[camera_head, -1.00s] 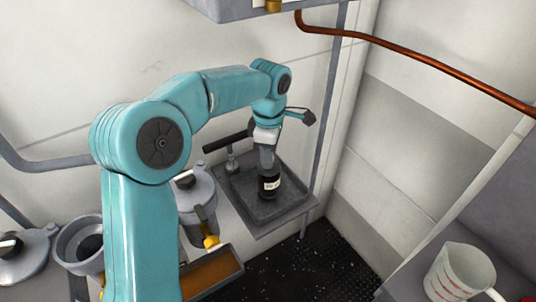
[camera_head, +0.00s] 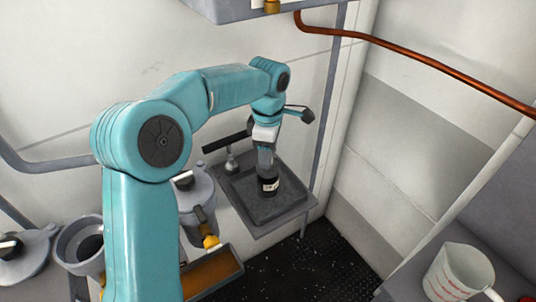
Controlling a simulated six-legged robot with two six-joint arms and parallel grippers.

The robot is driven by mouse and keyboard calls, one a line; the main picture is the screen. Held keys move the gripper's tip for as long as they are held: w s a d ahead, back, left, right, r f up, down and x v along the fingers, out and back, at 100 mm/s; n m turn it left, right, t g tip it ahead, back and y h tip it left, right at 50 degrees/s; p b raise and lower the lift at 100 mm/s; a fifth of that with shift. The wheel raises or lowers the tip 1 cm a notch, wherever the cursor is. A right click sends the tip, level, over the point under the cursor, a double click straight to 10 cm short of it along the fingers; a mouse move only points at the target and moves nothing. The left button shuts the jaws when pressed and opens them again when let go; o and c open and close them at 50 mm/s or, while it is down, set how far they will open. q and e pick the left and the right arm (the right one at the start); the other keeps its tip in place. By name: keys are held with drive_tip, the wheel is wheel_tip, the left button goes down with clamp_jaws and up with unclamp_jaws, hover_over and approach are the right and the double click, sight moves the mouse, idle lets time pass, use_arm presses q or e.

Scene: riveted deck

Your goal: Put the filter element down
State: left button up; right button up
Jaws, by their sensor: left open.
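The filter element (camera_head: 269,184), a dark cylinder with a white label near its foot, stands upright on a grey shallow tray (camera_head: 287,207). My left gripper (camera_head: 265,148) is open, directly above and around the filter element's upper part. The wrist hides the top of the element, and I cannot tell whether a finger touches it. My right gripper is not in view.
A lidded grey canister (camera_head: 196,204) stands left of the tray. A grey cup-like housing (camera_head: 80,245) is at the lower left. A measuring jug (camera_head: 459,272) stands at the lower right. A wall is close behind the tray.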

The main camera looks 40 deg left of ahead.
use_arm(q)
wheel_tip(320, 180, up, 6)
drive_tip(key=shift+r, duration=0.25)
idle(0.5)
